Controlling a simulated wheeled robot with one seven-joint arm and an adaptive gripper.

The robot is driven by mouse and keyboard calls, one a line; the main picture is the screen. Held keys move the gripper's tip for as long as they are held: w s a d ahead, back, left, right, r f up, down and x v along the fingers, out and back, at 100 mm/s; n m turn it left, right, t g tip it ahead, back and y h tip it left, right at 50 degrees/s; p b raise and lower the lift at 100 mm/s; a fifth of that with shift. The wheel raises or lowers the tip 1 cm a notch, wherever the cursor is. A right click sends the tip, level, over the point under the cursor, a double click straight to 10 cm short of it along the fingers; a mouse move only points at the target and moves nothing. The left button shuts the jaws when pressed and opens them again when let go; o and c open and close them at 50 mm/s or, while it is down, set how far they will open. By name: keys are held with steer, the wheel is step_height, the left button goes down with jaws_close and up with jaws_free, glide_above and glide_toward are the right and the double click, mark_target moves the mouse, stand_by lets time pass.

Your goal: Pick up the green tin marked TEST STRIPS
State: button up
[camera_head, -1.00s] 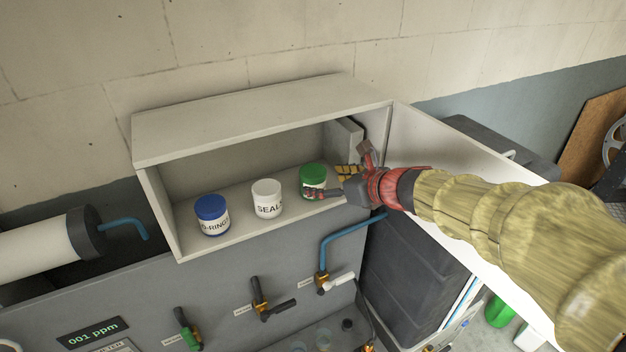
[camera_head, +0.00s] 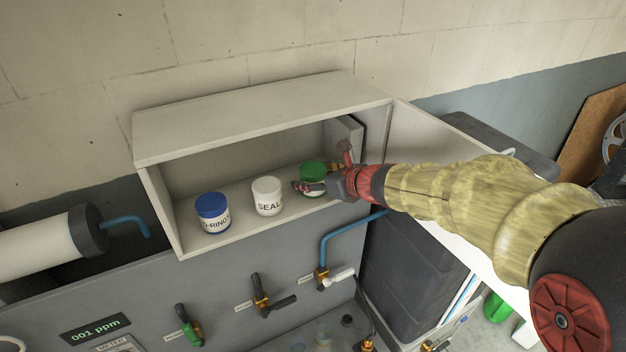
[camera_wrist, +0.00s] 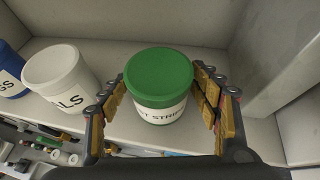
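The green-lidded tin (camera_head: 313,173) stands upright on the cabinet shelf, at the right of the row. In the wrist view its green lid (camera_wrist: 159,75) and white label, reading part of "TEST STRIPS", show clearly. My gripper (camera_head: 322,177) reaches in from the right, and its fingers are on either side of the tin. In the wrist view the open gripper (camera_wrist: 165,105) has yellow-padded fingers left and right of the tin. The left finger is close to the tin's side; contact on either side cannot be told. My gripper hides part of the tin in the head view.
A white SEALS tin (camera_head: 267,197) stands left of the green tin, close to my left finger. A blue-lidded O-RINGS tin (camera_head: 212,214) is further left. The cabinet (camera_head: 262,112) has a top, side walls and an open door (camera_head: 415,145) at right.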

steer(key=c, duration=1)
steer(key=shift+r, duration=0.1)
